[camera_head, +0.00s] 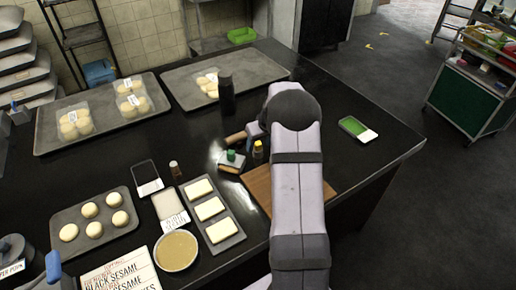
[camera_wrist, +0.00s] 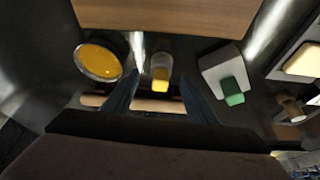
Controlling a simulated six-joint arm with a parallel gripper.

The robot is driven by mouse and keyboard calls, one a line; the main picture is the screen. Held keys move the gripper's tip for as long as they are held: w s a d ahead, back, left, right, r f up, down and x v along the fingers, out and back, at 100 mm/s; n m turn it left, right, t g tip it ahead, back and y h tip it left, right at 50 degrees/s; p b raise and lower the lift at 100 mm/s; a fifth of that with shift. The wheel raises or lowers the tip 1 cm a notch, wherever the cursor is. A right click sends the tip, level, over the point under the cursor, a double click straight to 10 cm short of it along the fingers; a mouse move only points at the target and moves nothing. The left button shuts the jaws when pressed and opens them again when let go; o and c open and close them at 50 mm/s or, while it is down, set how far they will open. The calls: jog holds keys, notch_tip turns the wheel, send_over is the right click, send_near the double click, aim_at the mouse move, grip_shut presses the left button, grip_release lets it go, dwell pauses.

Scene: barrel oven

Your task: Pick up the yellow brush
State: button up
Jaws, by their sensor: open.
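A small upright-looking thing with a yellow top, most likely the yellow brush (camera_head: 258,147), stands on the black counter just left of my arm in the head view. In the wrist view the yellow brush (camera_wrist: 160,79) shows a yellow end and a paler body. It lies between the two bluish fingers of my gripper (camera_wrist: 159,80), which are apart with nothing clamped. I cannot tell how far above it the fingers are. In the head view my arm hides most of the gripper.
A green-topped block (camera_wrist: 228,82) stands close to the right finger, and a round yellow-filled dish (camera_wrist: 98,61) is at left. A wooden rolling pin (camera_wrist: 150,103) lies crosswise near the fingers. A wooden board (camera_wrist: 170,14) is beyond. A dark bottle (camera_head: 227,93) stands farther back.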

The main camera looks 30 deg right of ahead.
aim_at(258, 143)
jog(key=shift+p+x, duration=0.35)
jog(key=shift+x, duration=1.05)
jog(key=c, duration=1.1)
jog(key=shift+r, duration=0.1)
notch_tip(258, 143, up, 10)
jog(key=b, duration=0.2)
jog(key=shift+b, duration=0.4)
